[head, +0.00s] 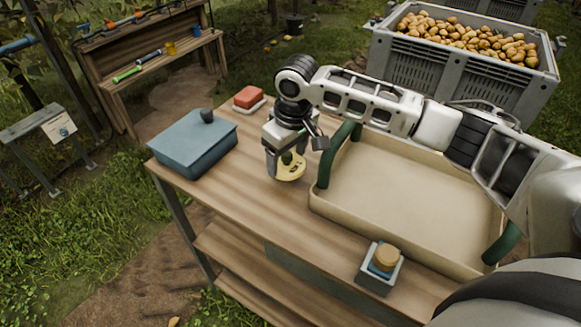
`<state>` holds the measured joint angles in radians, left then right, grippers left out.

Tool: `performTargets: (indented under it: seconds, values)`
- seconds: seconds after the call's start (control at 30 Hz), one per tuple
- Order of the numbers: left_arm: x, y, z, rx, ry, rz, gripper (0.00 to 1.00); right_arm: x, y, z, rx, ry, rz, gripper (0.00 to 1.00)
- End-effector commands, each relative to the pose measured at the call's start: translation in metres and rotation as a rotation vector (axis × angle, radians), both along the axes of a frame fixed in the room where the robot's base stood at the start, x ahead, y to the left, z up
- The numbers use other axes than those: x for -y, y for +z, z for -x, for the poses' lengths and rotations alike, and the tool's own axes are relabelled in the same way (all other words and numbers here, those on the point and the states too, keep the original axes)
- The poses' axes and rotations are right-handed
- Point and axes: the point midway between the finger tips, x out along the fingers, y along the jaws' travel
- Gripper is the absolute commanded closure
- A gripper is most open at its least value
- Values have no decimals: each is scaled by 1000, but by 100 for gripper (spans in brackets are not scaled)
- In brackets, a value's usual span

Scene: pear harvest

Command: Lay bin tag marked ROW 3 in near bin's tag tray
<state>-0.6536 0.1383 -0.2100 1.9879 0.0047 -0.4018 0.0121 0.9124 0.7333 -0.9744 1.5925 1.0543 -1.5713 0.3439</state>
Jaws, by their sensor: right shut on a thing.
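My right gripper (288,158) points down over the wooden bench and is shut on the dark green knob of a pale yellow round piece (291,173). This piece looks like the bin tag; faint dark marks show on it, but I cannot read ROW 3. It is at or just above the bench top; I cannot tell whether it touches. The near bin (408,68), grey and full of pears, stands behind the bench at the upper right. I cannot make out a tag tray on it. My left gripper is not in view.
On the bench (235,190) are a blue lidded box (190,150), a red block (249,96) on a white dish, a large cream tray (400,205) with green handles, and a small grey box (375,283) holding a blue and tan item.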

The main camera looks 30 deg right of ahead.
Motion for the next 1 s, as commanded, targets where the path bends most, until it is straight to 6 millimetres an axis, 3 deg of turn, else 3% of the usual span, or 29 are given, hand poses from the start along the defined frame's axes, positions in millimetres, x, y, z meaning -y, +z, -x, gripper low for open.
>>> performTargets:
  seconds: [0.1,0.23,0.6,0.63,0.7,1.0]
  values:
    - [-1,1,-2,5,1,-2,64,0,-22,1,-4,0,1,52]
    - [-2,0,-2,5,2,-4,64,0,-37,1,-3,0,1,52]
    - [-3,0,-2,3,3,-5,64,0,-41,1,-1,1,0,52]
    - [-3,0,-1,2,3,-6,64,0,-41,1,-1,1,0,26]
    - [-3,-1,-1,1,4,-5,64,0,-41,1,-1,1,0,7]
    - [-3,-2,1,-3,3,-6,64,0,-40,0,0,1,1,7]
